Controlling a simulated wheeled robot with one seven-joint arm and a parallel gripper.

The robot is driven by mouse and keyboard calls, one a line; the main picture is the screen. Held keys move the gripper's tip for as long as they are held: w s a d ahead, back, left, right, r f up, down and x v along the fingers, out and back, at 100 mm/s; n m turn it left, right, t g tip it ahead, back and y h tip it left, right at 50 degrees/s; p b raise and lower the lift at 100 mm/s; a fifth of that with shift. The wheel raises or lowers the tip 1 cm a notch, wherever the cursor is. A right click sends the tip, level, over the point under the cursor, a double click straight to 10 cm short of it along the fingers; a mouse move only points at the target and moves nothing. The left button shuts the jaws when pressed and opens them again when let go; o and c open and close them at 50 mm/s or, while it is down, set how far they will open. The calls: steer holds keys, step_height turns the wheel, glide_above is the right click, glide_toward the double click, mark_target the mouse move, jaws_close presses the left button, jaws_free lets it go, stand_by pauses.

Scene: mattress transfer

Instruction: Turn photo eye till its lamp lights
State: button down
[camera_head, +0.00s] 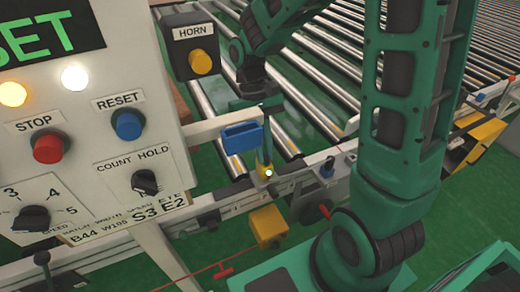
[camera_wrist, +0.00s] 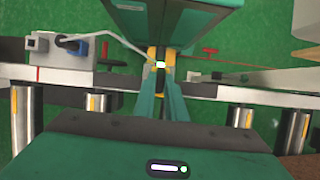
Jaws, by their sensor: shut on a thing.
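A control panel (camera_head: 100,180) with buttons and dials fills the left. A yellow box (camera_head: 268,226) hangs below the rail. Conveyor rollers (camera_head: 310,100) lie behind.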

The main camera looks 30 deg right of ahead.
stand_by(0.3)
steer(key=c, duration=1.8)
jaws_free()
steer(key=shift+w+r, duration=0.1)
steer(key=shift+r, duration=0.05)
steer(key=v, duration=1)
steer(key=shift+r, duration=0.25)
